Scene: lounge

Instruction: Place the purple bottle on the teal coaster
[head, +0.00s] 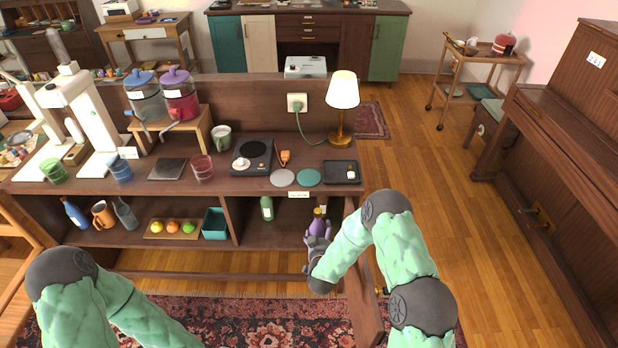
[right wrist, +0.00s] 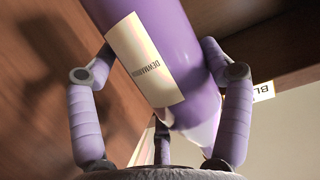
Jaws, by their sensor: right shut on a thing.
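The purple bottle (head: 318,224) is in the lower right shelf compartment of the counter; its neck and top show in the head view. My right gripper (head: 317,241) is shut on it. In the right wrist view the bottle (right wrist: 152,50) with a cream label fills the space between the purple fingers of my right gripper (right wrist: 158,90). The teal coaster (head: 308,177) lies bare on the counter top, above that compartment. The left arm shows at the lower left of the head view, its gripper out of the picture.
A grey coaster (head: 282,178) lies left of the teal one, and a black tray (head: 342,181) with a small white item lies right. A lamp (head: 342,100) stands behind. The counter's shelf edge overhangs the bottle. A green bottle (head: 267,208) stands to its left.

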